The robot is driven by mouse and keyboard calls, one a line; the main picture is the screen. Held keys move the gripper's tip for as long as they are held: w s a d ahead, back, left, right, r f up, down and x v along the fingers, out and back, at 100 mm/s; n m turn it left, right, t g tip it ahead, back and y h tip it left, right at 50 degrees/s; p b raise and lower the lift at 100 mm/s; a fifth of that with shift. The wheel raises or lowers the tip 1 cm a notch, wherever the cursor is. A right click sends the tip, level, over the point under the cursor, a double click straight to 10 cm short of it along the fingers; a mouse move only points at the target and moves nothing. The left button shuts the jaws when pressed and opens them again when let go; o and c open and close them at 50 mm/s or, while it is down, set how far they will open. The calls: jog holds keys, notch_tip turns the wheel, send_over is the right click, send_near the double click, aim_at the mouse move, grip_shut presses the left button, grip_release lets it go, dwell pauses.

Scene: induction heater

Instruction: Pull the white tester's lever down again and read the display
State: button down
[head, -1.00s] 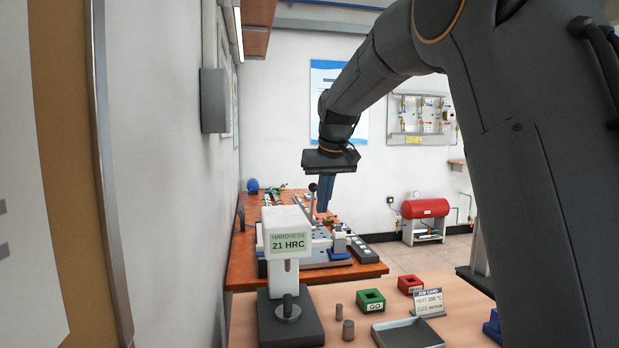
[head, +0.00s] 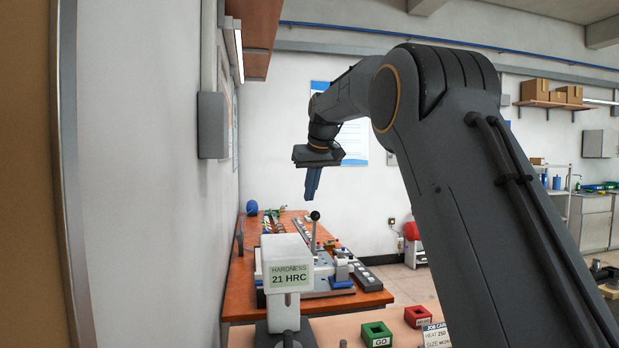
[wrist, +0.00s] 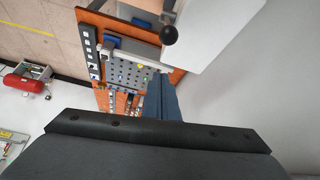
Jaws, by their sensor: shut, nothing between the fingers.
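The white tester (head: 290,252) stands at the lower middle of the head view. Its display (head: 289,278) reads "HARDNESS 21 HRC". Its lever, a rod with a black ball knob (head: 314,215), stands up behind the right side of the head. In the wrist view the knob (wrist: 169,34) is beside the white tester body (wrist: 225,35). My gripper (head: 309,198) has its blue fingers shut and empty, pointing down. In the head view the fingertips appear just above the knob; in the wrist view the fingers (wrist: 160,80) are apart from it. The tester's base is cut off below.
A green GO box (head: 376,334) and a red box (head: 417,316) sit on the near bench beside a job card (head: 436,333). Behind is an orange bench (head: 345,302) with fixtures. A wall runs close along the left. The air around my gripper is clear.

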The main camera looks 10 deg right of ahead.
jog(key=shift+s+d+f+p, duration=0.1)
jog(key=shift+s+f+p, duration=0.5)
jog(key=shift+f, duration=0.25)
jog(key=shift+s+d+f+p, duration=0.1)
jog(key=shift+s+f+p, duration=0.45)
jog(key=shift+f, duration=0.3)
jog(key=shift+a, duration=0.1)
jog(key=shift+s+a+f+b, duration=0.1)
jog(key=shift+b, duration=0.25)
